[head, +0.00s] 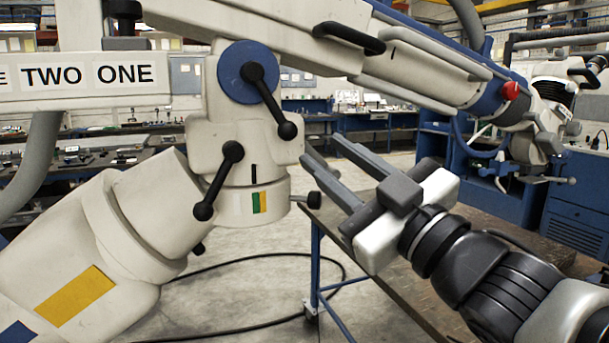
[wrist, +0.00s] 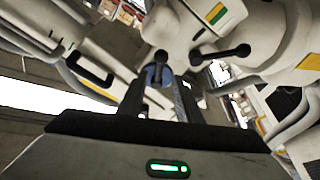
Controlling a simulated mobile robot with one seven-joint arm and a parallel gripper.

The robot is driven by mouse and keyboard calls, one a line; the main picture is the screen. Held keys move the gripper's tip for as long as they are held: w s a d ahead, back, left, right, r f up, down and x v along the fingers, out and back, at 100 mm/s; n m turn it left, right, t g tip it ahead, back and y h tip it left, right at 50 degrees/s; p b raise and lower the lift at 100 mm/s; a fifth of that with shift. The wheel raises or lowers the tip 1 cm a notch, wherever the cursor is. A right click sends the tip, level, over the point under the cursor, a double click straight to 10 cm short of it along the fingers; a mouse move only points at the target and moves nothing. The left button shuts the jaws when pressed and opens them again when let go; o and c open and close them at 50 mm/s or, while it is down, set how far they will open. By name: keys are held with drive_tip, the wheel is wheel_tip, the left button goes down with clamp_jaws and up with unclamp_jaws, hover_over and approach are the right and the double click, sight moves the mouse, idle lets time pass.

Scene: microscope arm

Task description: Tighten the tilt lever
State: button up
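The microscope arm's blue joint disc (head: 236,72) carries a black lever with ball ends (head: 270,100), slanting down to the right; no label shows, but it looks like the tilt lever. A second black ball-ended lever (head: 218,180) sits lower on the white joint, slanting down to the left. My gripper (head: 320,150) is open and empty, right of both levers, its fingers pointing up-left. In the wrist view, the blue disc and its lever (wrist: 160,62) appear between my fingers (wrist: 160,82), ahead of them and apart. The second lever (wrist: 220,55) lies to their right.
A small black knob (head: 313,200) sticks out of the collar just below my fingers. The white upper arm with a black handle (head: 350,37) runs above. A workbench (head: 385,268) lies below my gripper. Open floor shows beyond the joint.

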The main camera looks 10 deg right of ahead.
drive_tip(key=shift+b+v, duration=0.8)
drive_tip(key=shift+v, duration=1.3)
drive_tip(key=shift+f, duration=0.1)
drive_tip(key=shift+c, duration=0.4)
